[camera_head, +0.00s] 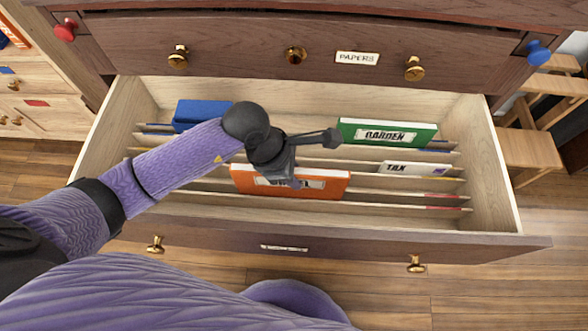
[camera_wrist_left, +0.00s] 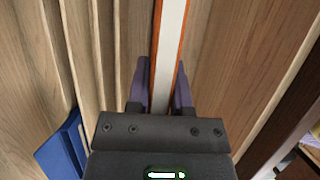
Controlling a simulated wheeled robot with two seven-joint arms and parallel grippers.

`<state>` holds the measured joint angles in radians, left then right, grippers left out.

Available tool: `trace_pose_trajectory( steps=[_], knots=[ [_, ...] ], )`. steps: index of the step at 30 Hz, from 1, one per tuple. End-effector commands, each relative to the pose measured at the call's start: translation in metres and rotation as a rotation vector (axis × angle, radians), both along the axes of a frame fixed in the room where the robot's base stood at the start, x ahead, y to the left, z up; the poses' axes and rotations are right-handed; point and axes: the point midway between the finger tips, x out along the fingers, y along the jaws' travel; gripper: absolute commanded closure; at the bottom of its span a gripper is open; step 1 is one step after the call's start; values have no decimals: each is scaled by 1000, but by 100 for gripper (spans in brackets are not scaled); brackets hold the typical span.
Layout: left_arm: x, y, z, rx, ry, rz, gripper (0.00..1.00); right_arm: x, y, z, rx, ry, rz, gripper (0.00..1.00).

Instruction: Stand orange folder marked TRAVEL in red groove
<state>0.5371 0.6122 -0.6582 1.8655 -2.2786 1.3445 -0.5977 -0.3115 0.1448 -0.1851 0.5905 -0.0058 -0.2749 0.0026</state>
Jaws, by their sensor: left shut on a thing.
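The orange folder (camera_head: 330,184) is upright in the open drawer, its face toward the front. My left gripper (camera_head: 285,177) is shut on its top edge and covers part of its white label, so I cannot read the word. In the left wrist view the folder (camera_wrist_left: 168,45) shows as white pages between orange covers, with my left gripper's fingers (camera_wrist_left: 160,85) on either side. Red marks (camera_head: 443,195) sit at the right end of the front dividers, marking the red groove. The folder's lower edge is hidden, so I cannot tell how deep it sits. My right gripper is not in view.
A blue object (camera_head: 200,113) is at the back left. Pale dividers run across the drawer. The drawer's front panel (camera_head: 340,238) bounds the near side.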

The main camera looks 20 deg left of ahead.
Motion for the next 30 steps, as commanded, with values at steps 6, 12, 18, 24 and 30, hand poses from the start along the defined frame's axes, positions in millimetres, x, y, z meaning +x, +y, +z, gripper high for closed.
trace_pose_trajectory(
  steps=[6, 12, 18, 24, 30],
  knots=[
    [0, 0, -8, 1, 1, 0, 100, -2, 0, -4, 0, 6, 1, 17],
    [0, 0, -14, 0, 0, 0, 100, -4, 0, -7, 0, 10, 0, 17],
    [0, 0, -20, 0, 0, 0, 100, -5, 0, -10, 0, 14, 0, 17],
    [0, 0, -26, 1, 0, 0, 100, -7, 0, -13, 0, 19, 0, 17],
    [0, 0, -30, 0, 0, 0, 100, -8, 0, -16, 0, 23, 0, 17]
  ],
)
